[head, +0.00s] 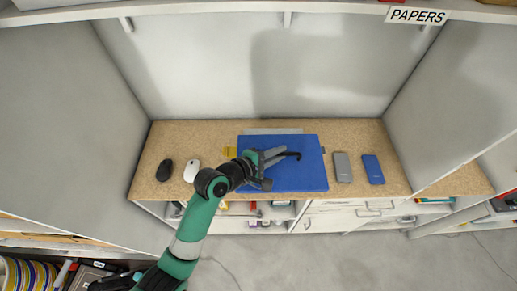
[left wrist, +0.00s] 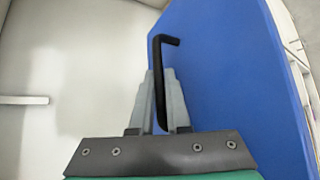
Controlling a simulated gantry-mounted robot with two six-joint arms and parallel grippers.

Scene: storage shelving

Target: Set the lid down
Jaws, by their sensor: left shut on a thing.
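The lid is a flat blue panel (head: 305,178) with a black bar handle (head: 292,154), above the middle of the wooden shelf board in the head view. My left gripper (head: 276,158) reaches over it from the front left and is shut on the handle. The left wrist view shows the black handle (left wrist: 160,80) between the two grey fingers (left wrist: 160,105), with the blue lid (left wrist: 230,80) beside them. Whether the lid touches what lies under it cannot be told. My right gripper is not in view.
The wooden board (head: 355,135) holds a black mouse (head: 164,170) and white mouse (head: 192,171) on the left, and a grey phone-like slab (head: 342,167) and blue one (head: 373,169) on the right. A grey edge (head: 275,131) and yellow piece (head: 230,151) show around the lid. Walls enclose the board.

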